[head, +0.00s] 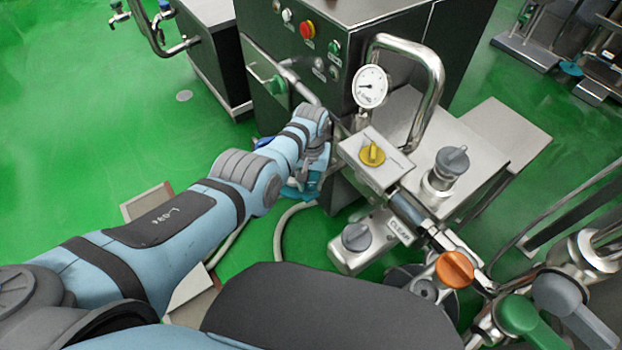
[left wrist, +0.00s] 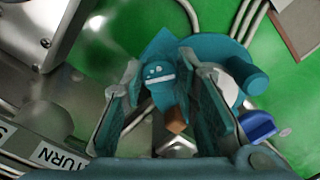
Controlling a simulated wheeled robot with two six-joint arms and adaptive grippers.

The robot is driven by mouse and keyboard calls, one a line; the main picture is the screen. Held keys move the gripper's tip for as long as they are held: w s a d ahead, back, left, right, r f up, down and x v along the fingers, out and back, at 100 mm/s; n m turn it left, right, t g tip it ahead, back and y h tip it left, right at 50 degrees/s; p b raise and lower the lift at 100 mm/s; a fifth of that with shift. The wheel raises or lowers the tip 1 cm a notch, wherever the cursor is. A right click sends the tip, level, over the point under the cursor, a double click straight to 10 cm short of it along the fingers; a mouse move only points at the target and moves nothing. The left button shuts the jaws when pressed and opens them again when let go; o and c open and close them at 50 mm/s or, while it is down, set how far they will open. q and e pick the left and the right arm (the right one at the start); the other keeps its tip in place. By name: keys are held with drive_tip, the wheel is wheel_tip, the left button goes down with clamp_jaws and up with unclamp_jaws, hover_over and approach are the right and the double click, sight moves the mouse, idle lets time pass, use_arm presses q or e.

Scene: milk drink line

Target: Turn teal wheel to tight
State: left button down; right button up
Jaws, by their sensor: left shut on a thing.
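The teal wheel (head: 300,190) sits low on the side of the machine, largely hidden by my left arm in the head view. In the left wrist view the teal wheel (left wrist: 240,55) shows its curved rim, a round grip and a part with pale marks between my fingers. My left gripper (left wrist: 165,72) is shut on the wheel, one finger on each side of that marked part. In the head view my left gripper (head: 314,165) is beside the machine, its fingertips hard to make out. My right gripper is not in view.
A yellow knob (head: 372,153), a pressure gauge (head: 370,86) and a bent steel pipe (head: 438,75) stand close right of the gripper. A grey knob (head: 356,237) is below. A blue part (left wrist: 258,124) lies near the wheel. Green floor is open on the left.

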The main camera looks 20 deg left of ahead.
sight(311, 183)
use_arm(q)
drive_tip(key=m, duration=0.5)
drive_tip(key=shift+m, duration=0.3)
drive_tip(key=m, duration=0.5)
drive_tip(key=shift+w, duration=0.1)
drive_tip(key=shift+m, duration=0.4)
drive_tip(key=c, duration=1.3)
unclamp_jaws()
drive_tip(key=shift+r, duration=0.1)
wheel_tip(311, 183, up, 12)
drive_tip(key=shift+f, duration=0.1)
